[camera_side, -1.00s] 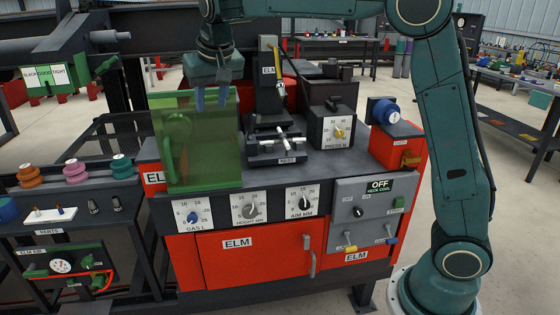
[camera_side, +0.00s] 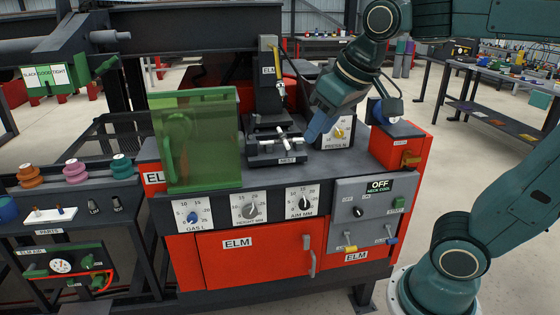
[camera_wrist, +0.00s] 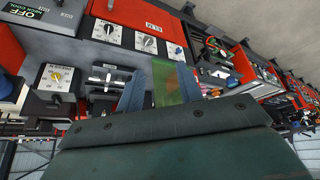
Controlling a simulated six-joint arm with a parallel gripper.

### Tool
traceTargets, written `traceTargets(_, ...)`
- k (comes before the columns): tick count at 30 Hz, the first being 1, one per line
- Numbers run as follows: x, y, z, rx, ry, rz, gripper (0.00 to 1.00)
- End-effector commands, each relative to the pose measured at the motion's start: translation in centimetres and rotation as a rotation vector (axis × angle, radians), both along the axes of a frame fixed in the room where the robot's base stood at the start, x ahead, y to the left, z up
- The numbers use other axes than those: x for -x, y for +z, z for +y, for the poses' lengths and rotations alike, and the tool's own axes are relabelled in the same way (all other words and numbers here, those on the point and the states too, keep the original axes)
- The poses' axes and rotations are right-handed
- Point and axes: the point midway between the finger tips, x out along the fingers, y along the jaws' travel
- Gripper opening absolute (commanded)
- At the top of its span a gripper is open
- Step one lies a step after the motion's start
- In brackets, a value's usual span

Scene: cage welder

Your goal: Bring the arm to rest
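My gripper (camera_side: 314,136) hangs tilted over the right part of the bench, in front of the dial box and just right of the small clamp fixture (camera_side: 282,146). In the side view its blue fingers overlap into one shape. In the wrist view my gripper (camera_wrist: 147,88) shows two fingers apart with nothing between them, so it is open and empty. From the side view I cannot tell whether the fingertips touch anything.
A green see-through screen (camera_side: 210,140) stands on the bench's left. The dial box (camera_side: 326,124) is partly hidden behind my gripper. A red box (camera_side: 397,150) with a blue knob stands at right. The front panel has several dials and an OFF switch box (camera_side: 372,205).

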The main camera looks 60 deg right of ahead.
Motion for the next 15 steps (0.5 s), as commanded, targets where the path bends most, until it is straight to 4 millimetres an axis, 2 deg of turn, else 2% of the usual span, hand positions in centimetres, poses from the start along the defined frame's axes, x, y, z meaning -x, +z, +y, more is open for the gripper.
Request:
traceTargets(1,1.4,-0.6,0.1,-0.001,0.012,-0.005,0.36)
traceTargets(6,5.2,-2.9,0.5,-0.005,0.057,-0.012,0.36)
traceTargets(10,7.3,-4.5,0.8,-0.007,0.084,-0.018,0.36)
traceTargets(15,8.7,-5.6,1.1,-0.009,0.103,-0.021,0.36)
